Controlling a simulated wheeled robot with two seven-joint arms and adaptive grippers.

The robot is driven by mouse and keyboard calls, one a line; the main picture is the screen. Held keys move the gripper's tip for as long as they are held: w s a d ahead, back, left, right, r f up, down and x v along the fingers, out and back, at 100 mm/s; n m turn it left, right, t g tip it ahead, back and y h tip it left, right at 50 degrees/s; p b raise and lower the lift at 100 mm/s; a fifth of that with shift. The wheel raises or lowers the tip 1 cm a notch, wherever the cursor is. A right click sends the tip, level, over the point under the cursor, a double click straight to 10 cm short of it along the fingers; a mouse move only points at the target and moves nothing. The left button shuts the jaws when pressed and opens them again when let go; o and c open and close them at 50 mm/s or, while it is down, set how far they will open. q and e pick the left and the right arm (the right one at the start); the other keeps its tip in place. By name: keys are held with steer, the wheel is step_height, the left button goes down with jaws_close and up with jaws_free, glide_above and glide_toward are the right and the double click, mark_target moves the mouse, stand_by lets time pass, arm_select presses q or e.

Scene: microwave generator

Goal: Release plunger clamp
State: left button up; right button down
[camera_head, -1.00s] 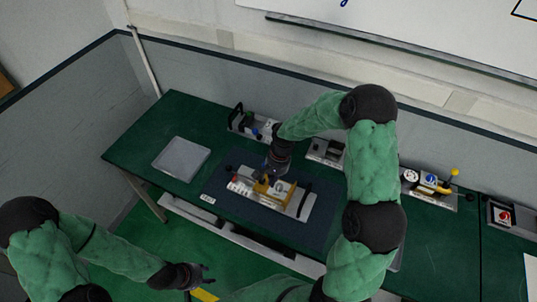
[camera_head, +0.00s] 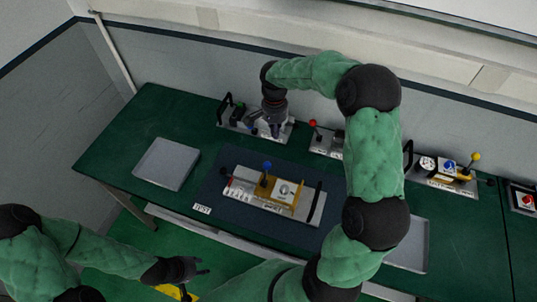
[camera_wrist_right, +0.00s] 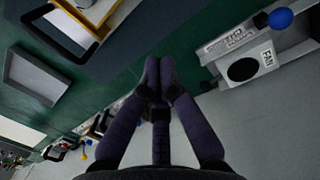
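A board with a yellow bracket, a round part and an upright lever with a blue knob (camera_head: 267,166) lies on the dark mat; its name is too small to read. My right gripper (camera_head: 272,133) is above the back-left device (camera_head: 232,118), away from the board. In the right wrist view my right gripper (camera_wrist_right: 153,70) has its fingers together with nothing visible between them. That view also shows a blue ball knob (camera_wrist_right: 281,18) beside a "FAN" label to the right of the fingers.
A grey tray (camera_head: 165,163) lies left of the mat, another tray (camera_head: 410,245) lies to the right, partly behind my right arm. A red-knobbed lever (camera_head: 313,124) and a yellow-knobbed device (camera_head: 474,158) stand along the back. The dark mat (camera_head: 215,192) has bare room around the board.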

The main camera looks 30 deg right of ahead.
mark_target(266, 172)
steer(key=s+a+f+p, duration=0.1)
steer(key=s+a+f, duration=0.2)
steer(key=f, duration=0.5)
steer(key=shift+a+f, duration=0.15)
stand_by(0.5)
stand_by(0.4)
